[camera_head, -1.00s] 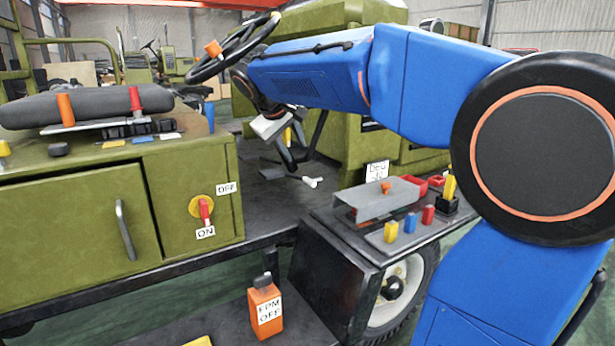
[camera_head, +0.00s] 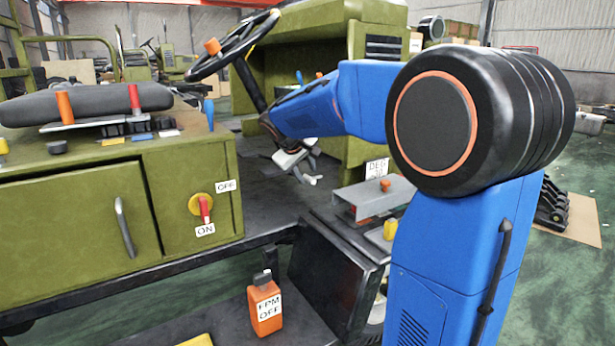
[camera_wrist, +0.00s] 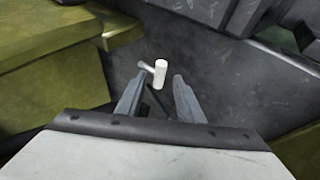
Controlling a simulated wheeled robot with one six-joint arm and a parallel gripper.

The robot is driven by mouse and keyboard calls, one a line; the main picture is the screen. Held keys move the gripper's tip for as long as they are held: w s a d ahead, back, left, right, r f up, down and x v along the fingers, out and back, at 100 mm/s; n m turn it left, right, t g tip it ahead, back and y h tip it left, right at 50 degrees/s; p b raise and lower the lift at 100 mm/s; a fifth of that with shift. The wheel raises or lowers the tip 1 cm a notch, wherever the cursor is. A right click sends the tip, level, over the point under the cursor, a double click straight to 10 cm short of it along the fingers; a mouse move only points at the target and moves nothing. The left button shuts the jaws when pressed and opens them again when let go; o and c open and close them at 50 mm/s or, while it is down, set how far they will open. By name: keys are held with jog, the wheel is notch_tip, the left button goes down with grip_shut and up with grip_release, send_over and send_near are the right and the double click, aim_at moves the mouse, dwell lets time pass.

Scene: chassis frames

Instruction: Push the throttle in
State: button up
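A small white handle (camera_wrist: 161,73) on a thin stem rises from the dark floor of the vehicle. It also shows in the head view (camera_head: 311,181), by the steering column. No label shows whether it is the throttle. My gripper (camera_wrist: 158,84) is open in the wrist view, its two grey fingers pointing at the handle. The handle appears between the fingertips in the picture; I cannot tell whether it is within their reach or touching. In the head view my gripper (camera_head: 300,168) is just above and left of the handle, small and partly hidden by its own body.
The steering wheel (camera_head: 233,46) and its column stand close behind my arm. A green cabinet (camera_head: 80,220) with a red ON/OFF switch (camera_head: 202,207) is at left. A grey cover plate (camera_head: 374,197) with an orange knob lies at right. An orange bottle (camera_head: 265,305) stands below.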

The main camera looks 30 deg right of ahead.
aim_at(314, 178)
jog(key=shift+x, duration=1.2)
jog(key=shift+c, duration=0.7)
